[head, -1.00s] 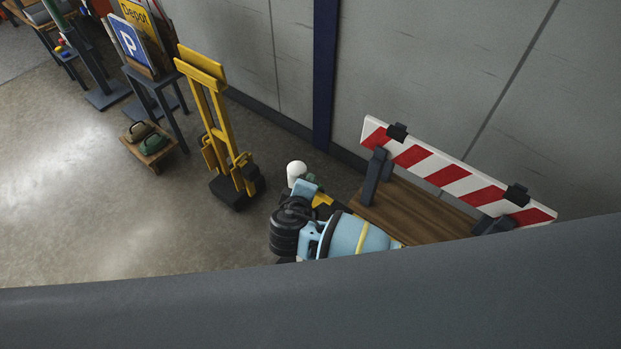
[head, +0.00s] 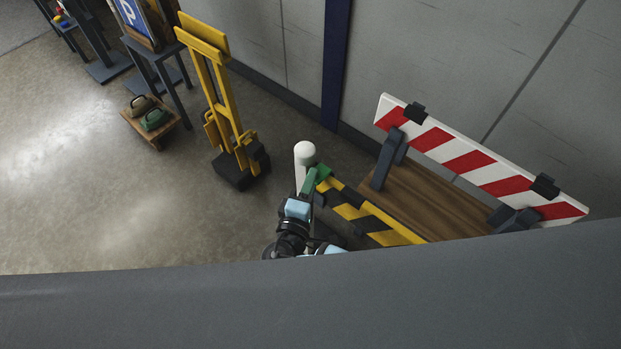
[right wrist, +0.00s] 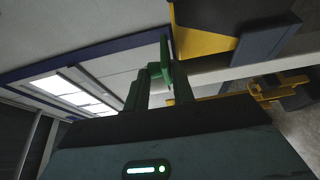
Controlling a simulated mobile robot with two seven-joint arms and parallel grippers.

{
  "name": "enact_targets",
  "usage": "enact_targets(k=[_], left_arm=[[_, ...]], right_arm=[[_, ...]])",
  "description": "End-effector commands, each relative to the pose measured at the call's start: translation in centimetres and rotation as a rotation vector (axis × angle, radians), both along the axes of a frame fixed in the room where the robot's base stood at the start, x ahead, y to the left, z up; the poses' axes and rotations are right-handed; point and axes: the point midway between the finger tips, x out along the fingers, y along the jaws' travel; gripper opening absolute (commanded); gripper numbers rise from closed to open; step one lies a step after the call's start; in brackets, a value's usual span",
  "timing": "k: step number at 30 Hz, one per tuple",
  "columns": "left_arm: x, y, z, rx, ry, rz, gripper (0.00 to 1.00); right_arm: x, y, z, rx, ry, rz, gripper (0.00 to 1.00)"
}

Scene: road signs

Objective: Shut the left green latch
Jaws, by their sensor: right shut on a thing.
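The green latch (head: 320,174) is at the left end of the yellow and black barrier board (head: 365,214), beside a white round-topped post (head: 304,154). My right gripper (head: 306,190) reaches up to the latch from below in the head view. In the right wrist view the green latch (right wrist: 166,62) stands between the two dark fingers of the gripper (right wrist: 158,84), which are shut on it. I cannot tell whether the latch is fully closed on the post. The right end of the board is hidden behind a grey surface. My left gripper is not in view.
A red and white barrier (head: 480,160) with a wooden shelf (head: 430,200) stands to the right by the wall. A yellow stand (head: 222,110) on a black base is to the left. Green and tan weights sit on a low wooden platform (head: 157,138).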

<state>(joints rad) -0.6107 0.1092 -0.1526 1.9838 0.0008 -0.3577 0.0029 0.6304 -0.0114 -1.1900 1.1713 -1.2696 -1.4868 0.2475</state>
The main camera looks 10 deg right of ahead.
Motion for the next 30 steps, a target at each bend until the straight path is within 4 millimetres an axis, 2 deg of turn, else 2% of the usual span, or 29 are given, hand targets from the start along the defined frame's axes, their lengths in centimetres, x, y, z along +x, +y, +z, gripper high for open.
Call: enact_targets(k=[18,19,21,22,30], left_arm=[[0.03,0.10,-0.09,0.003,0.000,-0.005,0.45],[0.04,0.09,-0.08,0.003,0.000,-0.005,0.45],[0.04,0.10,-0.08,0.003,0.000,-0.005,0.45],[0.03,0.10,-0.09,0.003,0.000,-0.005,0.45],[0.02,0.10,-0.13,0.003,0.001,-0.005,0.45]], right_arm=[[0.33,-0.28,0.37,-0.017,-0.024,-0.008,0.02],[0.33,-0.28,0.38,-0.017,-0.024,-0.008,0.26],[0.32,-0.26,0.35,-0.016,-0.024,-0.007,0.35],[0.28,-0.24,0.32,-0.016,-0.023,-0.006,0.38],[0.05,-0.05,0.10,-0.014,-0.017,-0.003,0.38]])
